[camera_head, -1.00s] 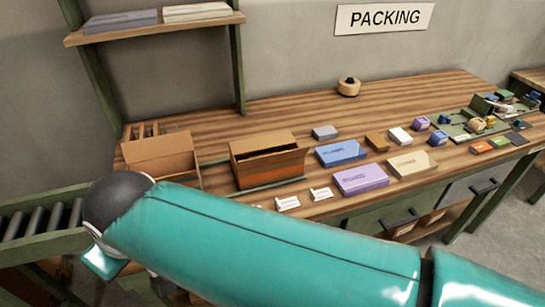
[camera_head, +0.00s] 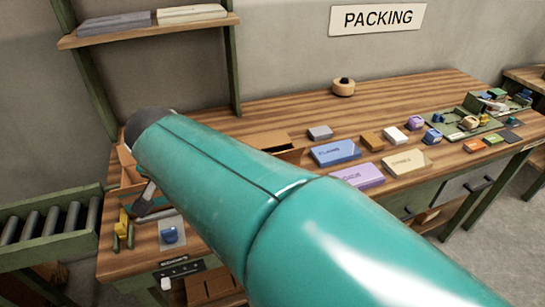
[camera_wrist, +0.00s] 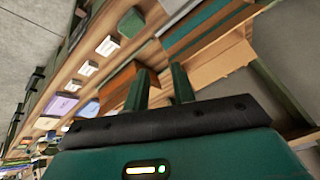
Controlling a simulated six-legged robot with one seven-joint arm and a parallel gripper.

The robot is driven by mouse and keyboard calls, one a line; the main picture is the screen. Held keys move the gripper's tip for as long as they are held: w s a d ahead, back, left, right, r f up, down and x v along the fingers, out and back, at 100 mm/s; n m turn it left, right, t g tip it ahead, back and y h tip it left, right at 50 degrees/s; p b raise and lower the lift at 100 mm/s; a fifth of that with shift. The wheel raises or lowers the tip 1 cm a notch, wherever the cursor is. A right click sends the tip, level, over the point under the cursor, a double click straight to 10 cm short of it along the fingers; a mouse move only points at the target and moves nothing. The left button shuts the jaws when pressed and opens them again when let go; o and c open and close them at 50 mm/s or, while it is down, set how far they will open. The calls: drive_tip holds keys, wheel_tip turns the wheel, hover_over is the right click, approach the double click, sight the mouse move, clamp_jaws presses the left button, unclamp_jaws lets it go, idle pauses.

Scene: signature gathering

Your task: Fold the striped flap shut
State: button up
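In the head view my arm covers most of the two open cartons. The back edge of the right carton (camera_head: 268,141) and a sliver of the left carton (camera_head: 128,168) show beside it. In the wrist view, my gripper (camera_wrist: 160,84) has two green fingers standing apart with no object visible between them. A reddish-brown carton panel (camera_wrist: 117,86) lies left of the fingers and a tan carton panel (camera_wrist: 222,64) lies right of them. Brown and teal bands (camera_wrist: 205,28) show above the tan panel. I cannot tell which surface is the striped flap, or whether a finger touches a panel.
Blue (camera_head: 335,152), purple (camera_head: 358,176) and tan (camera_head: 405,162) boxes lie on the wooden bench (camera_head: 285,108). A tape roll (camera_head: 344,87) stands at the back. A roller conveyor (camera_head: 50,217) is at the left. The bench's back middle is clear.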

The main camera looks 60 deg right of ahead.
drive_tip(key=s+d+m+g+h, duration=0.15)
drive_tip(key=s+d+m, duration=0.25)
drive_tip(key=d+m, duration=0.4)
drive_tip(key=s+d+m+g+h, duration=0.15)
drive_tip(key=s+d+m, duration=0.4)
drive_tip(key=d, duration=0.55)
drive_tip(key=shift+g, duration=0.4)
drive_tip(key=x, duration=0.8)
drive_tip(key=w+x, duration=0.1)
drive_tip(key=x, duration=0.3)
drive_tip(key=shift+a+f, duration=0.15)
drive_tip(key=shift+f, duration=0.45)
clamp_jaws()
